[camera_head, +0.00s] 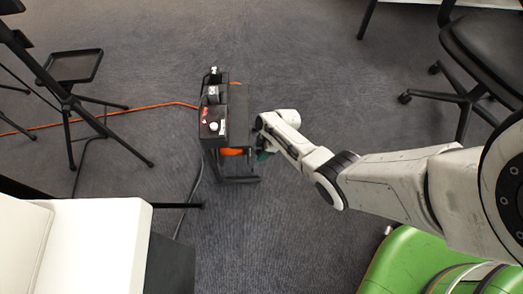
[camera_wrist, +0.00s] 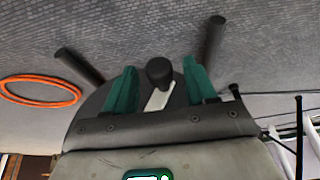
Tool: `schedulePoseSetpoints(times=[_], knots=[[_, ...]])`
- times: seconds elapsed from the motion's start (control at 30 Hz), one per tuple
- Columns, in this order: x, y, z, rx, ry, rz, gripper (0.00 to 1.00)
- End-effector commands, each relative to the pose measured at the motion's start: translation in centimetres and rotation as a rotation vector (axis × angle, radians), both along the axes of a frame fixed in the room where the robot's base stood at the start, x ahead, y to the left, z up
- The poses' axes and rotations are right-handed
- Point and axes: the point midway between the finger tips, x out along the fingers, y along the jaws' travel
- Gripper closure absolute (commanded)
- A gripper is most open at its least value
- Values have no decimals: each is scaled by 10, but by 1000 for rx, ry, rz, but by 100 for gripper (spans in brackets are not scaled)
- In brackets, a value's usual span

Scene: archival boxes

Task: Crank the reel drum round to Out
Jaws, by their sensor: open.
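The cable reel (camera_head: 226,118) is a black-framed unit on the carpet, with a control panel (camera_head: 213,122) on top and an orange drum (camera_head: 232,152) low inside. In the wrist view, the crank is a pale arm (camera_wrist: 157,99) with a round black knob (camera_wrist: 159,70), in front of a dark disc (camera_wrist: 92,107). My gripper (camera_wrist: 161,66) is open, its green fingers on either side of the knob. Whether they touch it I cannot tell. In the head view my gripper (camera_head: 262,149) is at the reel's right side, where the arm hides the crank. No Out mark is legible.
An orange cable (camera_head: 150,106) runs left from the reel and shows as a loop (camera_wrist: 40,91) in the wrist view. A black stand (camera_head: 70,98) is at left, a white box (camera_head: 100,235) lower left, an office chair (camera_head: 475,65) upper right. Carpet behind the reel is clear.

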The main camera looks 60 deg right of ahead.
Motion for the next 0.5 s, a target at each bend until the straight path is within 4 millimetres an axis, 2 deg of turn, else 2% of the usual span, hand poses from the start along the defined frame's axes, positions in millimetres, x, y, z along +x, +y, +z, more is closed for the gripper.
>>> schedulePoseSetpoints(times=[0.17, 0.5], knots=[[0, 0, 0, 0, 0, 0, 44], [0, 0, 1, 0, 0, 0, 77]])
